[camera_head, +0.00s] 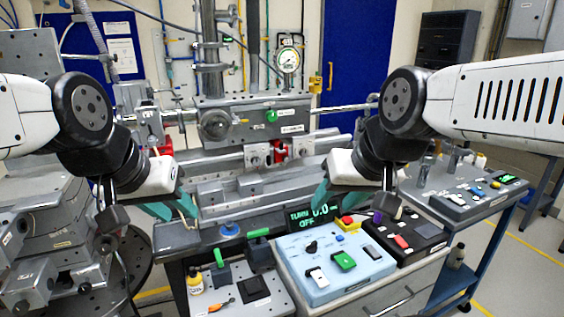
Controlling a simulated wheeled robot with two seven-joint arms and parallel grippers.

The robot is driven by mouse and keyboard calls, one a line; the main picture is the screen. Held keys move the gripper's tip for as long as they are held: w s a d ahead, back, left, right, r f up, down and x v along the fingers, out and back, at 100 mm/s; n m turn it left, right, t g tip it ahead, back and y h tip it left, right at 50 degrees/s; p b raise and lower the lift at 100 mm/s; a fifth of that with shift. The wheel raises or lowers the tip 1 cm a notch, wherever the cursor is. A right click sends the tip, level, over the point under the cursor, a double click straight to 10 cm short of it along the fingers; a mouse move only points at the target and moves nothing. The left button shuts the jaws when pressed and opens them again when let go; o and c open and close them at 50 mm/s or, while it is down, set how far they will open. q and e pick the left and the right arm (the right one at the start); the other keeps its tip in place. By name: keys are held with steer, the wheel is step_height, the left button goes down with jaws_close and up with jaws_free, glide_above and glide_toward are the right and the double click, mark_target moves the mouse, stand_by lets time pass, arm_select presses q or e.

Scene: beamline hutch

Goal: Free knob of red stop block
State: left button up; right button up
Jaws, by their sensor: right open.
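Two red parts show on the rail assembly. One red block (280,152) sits at the middle of the rail, between two light grey blocks with round dark knobs. Another red part (165,148) is at the left end, partly hidden by my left arm. I cannot tell which is the stop block, and no knob on it is clear. My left gripper (173,208) has teal fingers apart and empty, below and in front of the left red part. My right gripper (318,203) is open and empty, in front of and below the middle red block, touching nothing visible.
Below the grippers are a light blue control box (330,268), a dark switch box (405,240), a green-lit display (312,216) and a tray with green-handled tools (240,290). A grey console (465,200) stands right. A pressure gauge (288,60) rises behind the rail.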

steer(key=w+d+t+h, duration=0.1)
steer(key=w+t, duration=0.1)
steer(key=w, duration=1.3)
steer(key=n+t+y, duration=0.2)
steer(key=t, duration=0.2)
glide_toward(287, 159)
steer(key=w+f+m+t, duration=0.1)
steer(key=w, duration=0.1)
steer(key=w+a+f+t+y, duration=0.1)
steer(key=w+f+t, duration=0.1)
steer(key=w, duration=0.1)
steer(key=w+f+m+t+y, duration=0.1)
steer(key=w+t, duration=0.1)
steer(key=shift+w+a+f+m, duration=0.15)
steer(key=shift+a+f+m, duration=0.15)
steer(key=shift+a, duration=0.1)
steer(key=shift+c, duration=0.5)
jaws_close()
